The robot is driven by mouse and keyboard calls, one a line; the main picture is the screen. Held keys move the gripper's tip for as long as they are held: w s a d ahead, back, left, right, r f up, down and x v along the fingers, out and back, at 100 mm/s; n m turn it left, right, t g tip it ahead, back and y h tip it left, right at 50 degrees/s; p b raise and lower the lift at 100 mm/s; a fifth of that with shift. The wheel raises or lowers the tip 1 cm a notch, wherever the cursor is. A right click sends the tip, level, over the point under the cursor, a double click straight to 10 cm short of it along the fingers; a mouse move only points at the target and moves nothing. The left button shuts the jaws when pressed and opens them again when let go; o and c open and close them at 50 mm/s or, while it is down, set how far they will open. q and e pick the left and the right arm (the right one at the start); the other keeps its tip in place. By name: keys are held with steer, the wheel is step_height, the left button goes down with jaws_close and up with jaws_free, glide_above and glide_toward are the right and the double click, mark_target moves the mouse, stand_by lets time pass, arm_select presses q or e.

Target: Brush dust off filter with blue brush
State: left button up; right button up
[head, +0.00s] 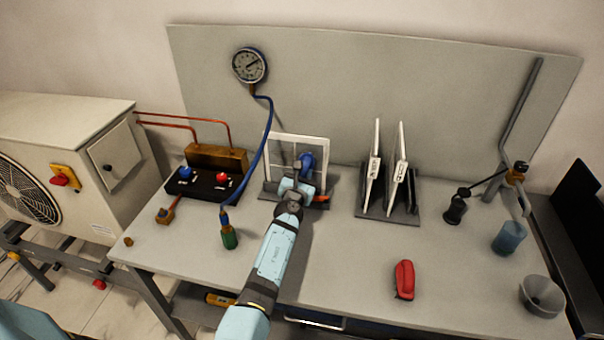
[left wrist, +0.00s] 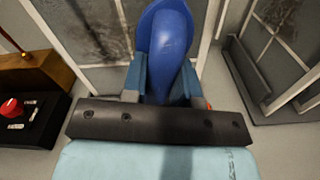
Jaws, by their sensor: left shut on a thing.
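My left gripper (head: 297,186) is at the middle of the bench, shut on the blue brush (head: 306,163). In the left wrist view the blue brush (left wrist: 168,45) stands up between the two fingers (left wrist: 165,85). Its bristles are hidden. Behind it a white-framed filter (head: 284,140) stands upright in a grey holder. Its mesh shows dark dust patches in the left wrist view (left wrist: 92,35). I cannot tell whether the brush touches the filter. My right gripper is not in view.
Two more framed filters (head: 385,165) stand in a rack to the right. A manifold (head: 205,180) with red and blue knobs is to the left. A blue hose (head: 267,130) hangs from a gauge (head: 249,65). A red object (head: 404,279), blue cup (head: 508,238) and funnel (head: 542,296) are on the right.

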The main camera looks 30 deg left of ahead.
arm_select(q)
steer(key=shift+s+a+p, duration=0.6)
steer(key=shift+s+a, duration=0.55)
steer(key=shift+a, duration=4.3)
steer(key=shift+w+d+r+p, duration=0.4)
steer(key=shift+d+p, duration=0.3)
steer(key=shift+d, duration=1.1)
steer(key=shift+w+d+r+p, duration=0.3)
steer(key=shift+d+p, duration=0.4)
steer(key=shift+d, duration=1.15)
steer(key=shift+w+d+r+p, duration=0.4)
steer(key=shift+d+p, duration=0.3)
steer(key=shift+d, duration=1.1)
steer(key=shift+f, duration=0.1)
